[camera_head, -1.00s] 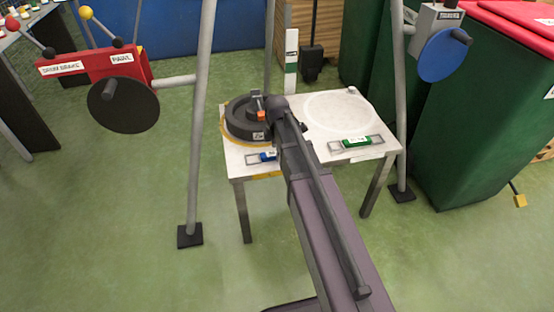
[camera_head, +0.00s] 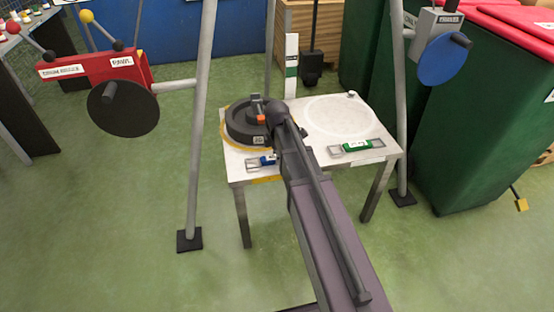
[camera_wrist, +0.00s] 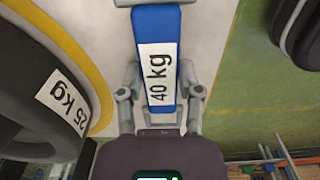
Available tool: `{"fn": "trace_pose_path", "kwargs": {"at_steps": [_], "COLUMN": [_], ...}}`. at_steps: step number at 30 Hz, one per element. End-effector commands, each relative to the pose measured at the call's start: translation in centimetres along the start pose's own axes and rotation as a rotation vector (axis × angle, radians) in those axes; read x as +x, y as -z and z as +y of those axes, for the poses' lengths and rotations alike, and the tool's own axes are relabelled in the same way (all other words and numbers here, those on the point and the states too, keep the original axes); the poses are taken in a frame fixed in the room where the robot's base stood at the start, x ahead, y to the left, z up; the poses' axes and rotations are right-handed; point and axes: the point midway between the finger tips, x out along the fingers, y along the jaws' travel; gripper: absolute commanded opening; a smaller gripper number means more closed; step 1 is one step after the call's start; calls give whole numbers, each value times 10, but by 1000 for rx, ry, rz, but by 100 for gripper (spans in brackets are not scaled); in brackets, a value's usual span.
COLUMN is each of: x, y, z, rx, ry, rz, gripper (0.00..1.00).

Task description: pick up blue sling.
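The blue sling (camera_wrist: 158,28), with a white "40 kg" label, lies at the front left of the white table. In the head view its blue part (camera_head: 268,160) and a grey end buckle show beside my arm, which hides the rest. In the wrist view my gripper (camera_wrist: 159,75) has one finger on each side of the blue strap, close to its edges. I cannot tell whether the fingers press on it or stand slightly apart. The sling seems to be at table height.
A dark "25 kg" weight disc (camera_head: 242,122) stands on a yellow ring left of my gripper. A green sling (camera_head: 356,146) lies at the table's (camera_head: 312,158) front right. Grey posts (camera_head: 196,130) flank the table, with a red crank unit left and a blue-wheeled one right.

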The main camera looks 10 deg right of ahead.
Motion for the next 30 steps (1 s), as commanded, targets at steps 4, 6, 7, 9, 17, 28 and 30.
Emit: {"fn": "trace_pose_path", "kwargs": {"at_steps": [4,6,7,9,17,28,30], "x": [0,0,0,0,-3,-26,-33], "y": [0,0,0,0,0,0,0], "z": [0,0,0,0,0,0,0], "rx": [0,0,0,0,0,1,1], "ry": [1,1,1,1,1,1,1], "rz": [0,0,0,0,0,0,0], "gripper": [0,0,0,0,0,0,0]}}
